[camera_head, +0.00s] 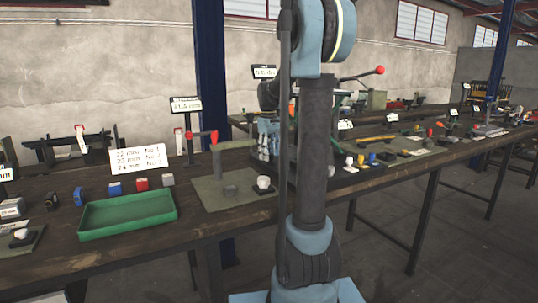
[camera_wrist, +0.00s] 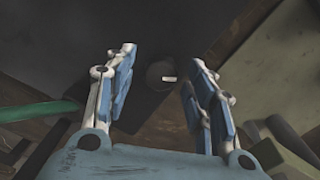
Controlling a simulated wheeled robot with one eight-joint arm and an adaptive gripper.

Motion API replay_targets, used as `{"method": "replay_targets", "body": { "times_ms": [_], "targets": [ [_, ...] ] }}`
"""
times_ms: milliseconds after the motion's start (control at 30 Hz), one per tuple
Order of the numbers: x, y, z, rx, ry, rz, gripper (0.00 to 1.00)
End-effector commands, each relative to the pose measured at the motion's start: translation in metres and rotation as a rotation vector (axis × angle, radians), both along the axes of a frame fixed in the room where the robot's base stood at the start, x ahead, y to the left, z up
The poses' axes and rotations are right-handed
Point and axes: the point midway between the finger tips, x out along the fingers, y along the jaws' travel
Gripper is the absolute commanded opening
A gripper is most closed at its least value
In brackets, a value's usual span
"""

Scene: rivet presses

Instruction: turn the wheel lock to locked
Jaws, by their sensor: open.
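In the wrist view, my gripper (camera_wrist: 158,70) is open, with its two blue-and-grey fingers spread apart. A dark round knob-like thing (camera_wrist: 157,72) with a small pale mark lies between the fingertips, in deep shade. It may be the wheel lock, but I cannot tell for sure, and its setting is unclear. No finger visibly touches it. In the head view I cannot make out a wheel lock, and my arm's upright links cover the middle of the picture.
A long wooden bench (camera_head: 62,247) carries a green tray (camera_head: 127,215), small coloured blocks, a red-handled press (camera_head: 216,160) on a grey-green plate and a number sign (camera_head: 138,158). More presses stand along the bench at right. Floor (camera_head: 470,245) shows at the lower right.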

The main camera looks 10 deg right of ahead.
Motion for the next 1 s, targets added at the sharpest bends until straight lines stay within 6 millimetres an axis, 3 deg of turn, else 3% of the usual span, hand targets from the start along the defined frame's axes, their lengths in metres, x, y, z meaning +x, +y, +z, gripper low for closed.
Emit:
{"method": "replay_targets", "body": {
  "times_ms": [233, 433, 767, 1000],
  "targets": [
    [-0.0001, -0.0001, -0.0005, 0.0, 0.0, 0.0, 0.47],
    [-0.0001, -0.0001, -0.0004, 0.0, 0.0, 0.0, 0.05],
    [0.0004, -0.0005, -0.0003, -0.001, -0.001, -0.03, 0.05],
    [0.0008, -0.0005, -0.0002, -0.002, -0.001, -0.157, 0.05]
  ]
}}
